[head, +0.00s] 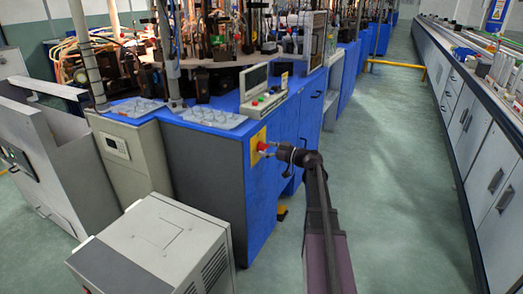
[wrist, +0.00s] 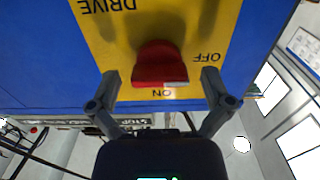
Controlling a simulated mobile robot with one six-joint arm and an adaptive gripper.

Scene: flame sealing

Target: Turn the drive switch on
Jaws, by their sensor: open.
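The drive switch is a red knob (wrist: 160,62) on a yellow plate (wrist: 215,25). The plate's DRIVE, OFF and ON lettering appears upside down in the wrist view. A pale mark shows on the knob's lower right edge, near the ON lettering; I cannot tell the exact setting. My gripper (wrist: 160,76) is open, with one finger on each side of the knob and a gap at both sides. In the head view the yellow plate (head: 257,150) is on the end of the blue cabinet, and my gripper (head: 274,151) is right at the knob.
The blue cabinet (head: 290,140) carries a white control box (head: 263,100) and machinery above the switch. A grey-white box unit (head: 160,250) stands on the floor at the lower left. The green aisle floor (head: 400,160) is clear, with a long drawer bench (head: 470,120) along its right.

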